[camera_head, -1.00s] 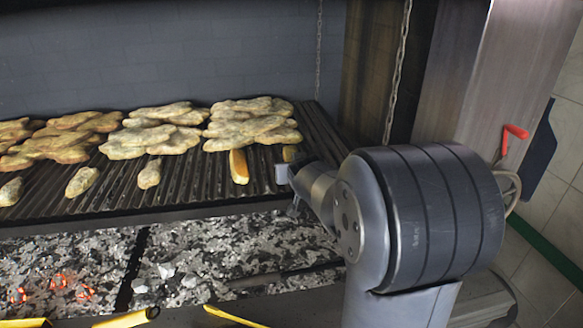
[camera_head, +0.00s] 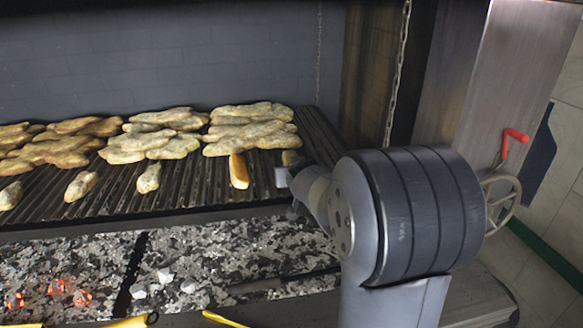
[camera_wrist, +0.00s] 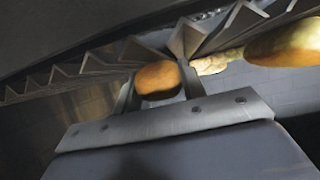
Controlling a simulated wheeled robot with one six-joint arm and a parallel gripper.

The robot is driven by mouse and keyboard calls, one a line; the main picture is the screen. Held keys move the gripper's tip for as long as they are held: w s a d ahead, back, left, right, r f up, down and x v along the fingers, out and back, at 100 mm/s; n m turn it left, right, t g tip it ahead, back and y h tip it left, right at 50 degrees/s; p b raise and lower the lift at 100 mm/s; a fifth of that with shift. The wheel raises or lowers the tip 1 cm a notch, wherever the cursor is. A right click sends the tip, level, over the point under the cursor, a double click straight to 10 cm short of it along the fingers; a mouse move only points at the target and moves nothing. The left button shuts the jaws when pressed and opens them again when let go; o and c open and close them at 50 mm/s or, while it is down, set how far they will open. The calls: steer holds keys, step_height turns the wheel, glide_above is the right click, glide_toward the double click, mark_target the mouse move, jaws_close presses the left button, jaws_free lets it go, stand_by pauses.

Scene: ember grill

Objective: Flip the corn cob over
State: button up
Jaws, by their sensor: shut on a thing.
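Several pale, browned food pieces (camera_head: 248,130) lie in piles across the ridged grill (camera_head: 205,183). Smaller pieces (camera_head: 81,186) lie nearer its front. Grey ash and glowing coals (camera_head: 82,297) are below. A chain (camera_head: 397,75) hangs at the right, beside a metal post (camera_head: 470,75).

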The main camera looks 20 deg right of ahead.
step_height(320, 180, up, 10)
steer(key=p, duration=0.9)
steer(key=shift+r, duration=0.1)
steer(key=shift+d+f+b, duration=0.1)
steer(key=shift+f+b, duration=0.3)
steer(key=shift+b, duration=0.15)
steer(key=b, duration=0.4)
steer(key=shift+w+d+f+m, duration=0.1)
steer(key=shift+w+d+m, duration=0.1)
steer(key=shift+d+m, duration=0.1)
steer(key=shift+b, duration=0.55)
steer(key=shift+b, duration=1.2)
steer(key=shift+s+a+b, duration=0.1)
steer(key=shift+a+b, duration=0.05)
steer(key=shift+b, duration=0.45)
